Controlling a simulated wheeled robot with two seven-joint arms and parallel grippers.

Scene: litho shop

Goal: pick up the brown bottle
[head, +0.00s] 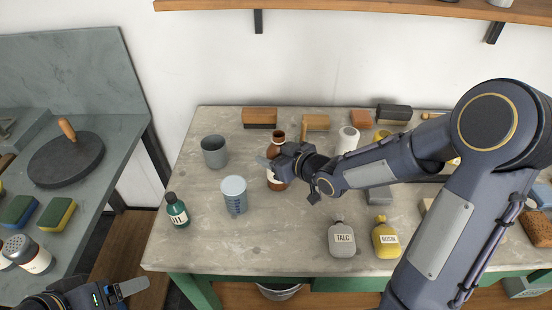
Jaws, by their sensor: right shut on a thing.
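The brown bottle (277,181) stands at the middle-left of the stone-topped table, partly hidden by my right gripper. Its neck shows above the gripper and part of its label below. My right gripper (272,163) is shut on the brown bottle, reaching in from the right. I cannot tell whether the bottle's base touches the table. My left gripper (130,288) is at the lower left, away from the bottle. Only part of it shows, and its jaw opening is not clear.
A grey cup (214,152), a light blue measuring cup (234,195) and a green bottle (177,210) stand left of the brown bottle. Talc (342,239) and rosin (386,238) containers stand near the front edge. Blocks, including a brown one (260,117), line the back.

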